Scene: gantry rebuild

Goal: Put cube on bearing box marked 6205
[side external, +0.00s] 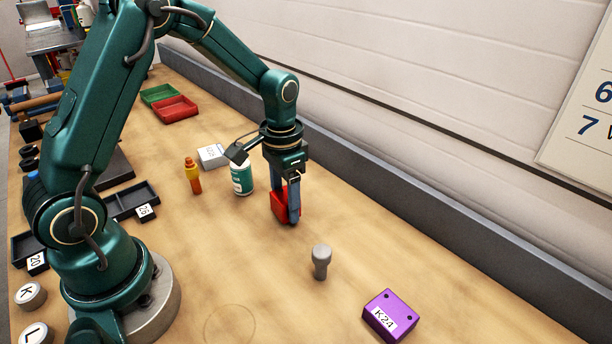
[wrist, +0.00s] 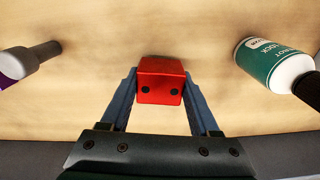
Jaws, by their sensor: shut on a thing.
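My gripper (side external: 293,215) points down over the wooden bench and is shut on a red cube (side external: 279,203). In the wrist view the red cube (wrist: 160,82), with two dark dots on its near face, sits between the two blue-grey fingers (wrist: 159,88). I cannot tell whether the cube touches the bench. A small pale box (side external: 213,155) with a printed label lies behind and left of the gripper, past a white and green bottle; its marking is too small to read.
The white and green bottle (side external: 242,179) stands close to my gripper's left, with an orange bottle (side external: 193,175) beyond it. A grey knobbed peg (side external: 321,262) and a purple block (side external: 390,315) marked K24 are in front. Red (side external: 176,109) and green trays lie at the back.

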